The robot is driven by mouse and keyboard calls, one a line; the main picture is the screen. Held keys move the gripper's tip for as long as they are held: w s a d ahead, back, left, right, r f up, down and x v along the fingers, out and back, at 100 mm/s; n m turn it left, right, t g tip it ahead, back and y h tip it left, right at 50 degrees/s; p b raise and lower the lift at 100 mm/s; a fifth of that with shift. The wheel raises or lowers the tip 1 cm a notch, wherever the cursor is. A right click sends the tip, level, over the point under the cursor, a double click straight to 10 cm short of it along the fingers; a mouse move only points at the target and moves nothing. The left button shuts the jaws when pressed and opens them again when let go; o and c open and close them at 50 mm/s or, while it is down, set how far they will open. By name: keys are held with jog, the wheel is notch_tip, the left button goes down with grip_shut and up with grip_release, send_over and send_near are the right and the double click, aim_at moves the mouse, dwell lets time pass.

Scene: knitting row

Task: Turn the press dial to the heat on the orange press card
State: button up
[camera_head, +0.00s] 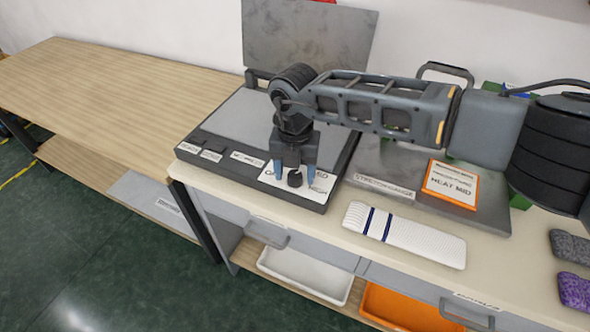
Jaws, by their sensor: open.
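The press (228,119) stands on the bench with its grey upper plate (305,38) raised at the back. Its dark dial (295,179) sits on a white label plate (270,177) at the press's front right corner. The label is partly covered, so the dial's setting cannot be read. My gripper (294,172) points down over the dial. Its blue-tipped fingers are open, one on each side of the dial; contact cannot be told. The orange press card (451,184) reads HEAT MID and lies on a grey plate to the right.
A white knitted piece with blue stripes (405,235) lies right of the press. Grey (570,246) and purple (574,290) rolls lie at the far right. A white tray (305,277) and an orange tray (405,308) are below. The wooden table (110,85) at left is clear.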

aim_at(295, 174)
jog(key=shift+r+b, duration=0.7)
jog(key=shift+r, duration=3.2)
